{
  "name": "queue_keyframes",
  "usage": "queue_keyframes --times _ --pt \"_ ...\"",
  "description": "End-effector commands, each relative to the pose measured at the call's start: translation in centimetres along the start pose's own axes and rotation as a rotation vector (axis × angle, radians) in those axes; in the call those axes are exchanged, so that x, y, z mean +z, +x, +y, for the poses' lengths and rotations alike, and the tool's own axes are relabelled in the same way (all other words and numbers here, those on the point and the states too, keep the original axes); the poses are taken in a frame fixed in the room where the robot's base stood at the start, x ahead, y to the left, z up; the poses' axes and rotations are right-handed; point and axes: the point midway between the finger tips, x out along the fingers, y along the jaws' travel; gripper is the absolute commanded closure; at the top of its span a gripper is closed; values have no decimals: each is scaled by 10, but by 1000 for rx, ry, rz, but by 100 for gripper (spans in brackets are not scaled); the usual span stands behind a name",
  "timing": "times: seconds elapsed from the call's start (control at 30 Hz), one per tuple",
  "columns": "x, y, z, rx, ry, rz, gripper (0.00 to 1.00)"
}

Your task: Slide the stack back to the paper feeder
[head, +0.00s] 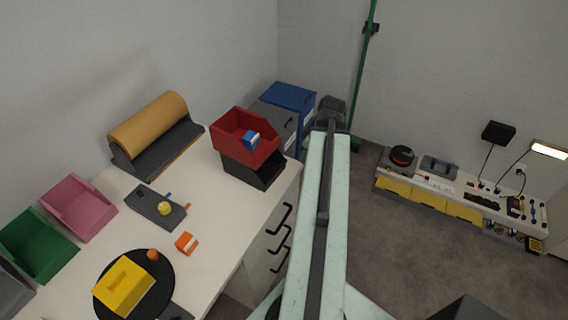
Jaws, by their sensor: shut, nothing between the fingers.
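The stack stands near the right edge of the white worktop: a red open bin (247,137) on top of a black bin (254,171). A small blue and white box (251,139) sits in the red bin. The paper feeder, a brown paper roll (150,124) on a dark grey stand (160,150), lies against the wall to the left of the stack. A gap of bare worktop separates the two. My pale green arm runs up the picture to the right of the stack. I cannot make out my gripper's fingers.
The worktop (221,210) is clear in front of the stack. A grey tray with a yellow ball (165,208), an orange box (186,243), a black disc with a yellow bin (124,286), and pink (79,207) and green bins (38,245) stand further left. Cabinets (288,97) stand behind.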

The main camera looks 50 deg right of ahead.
Motion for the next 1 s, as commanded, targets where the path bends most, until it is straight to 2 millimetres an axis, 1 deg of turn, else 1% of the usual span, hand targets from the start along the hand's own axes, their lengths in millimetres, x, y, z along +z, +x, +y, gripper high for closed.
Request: queue_keyframes --times 0.17,0.4,0.53,0.6,0.73,0.83,1.0 --pt "-2 33 -2 -3 -8 0 100" --pt "-4 88 -4 -4 -13 0 100" --pt "-5 114 -5 -4 -14 0 100" --pt "-22 106 -5 -5 -17 0 100" --pt "-38 110 -5 -6 -16 -1 100" --pt "-45 112 -6 -5 -14 -1 100" --pt "-47 113 -6 -5 -14 -1 100"
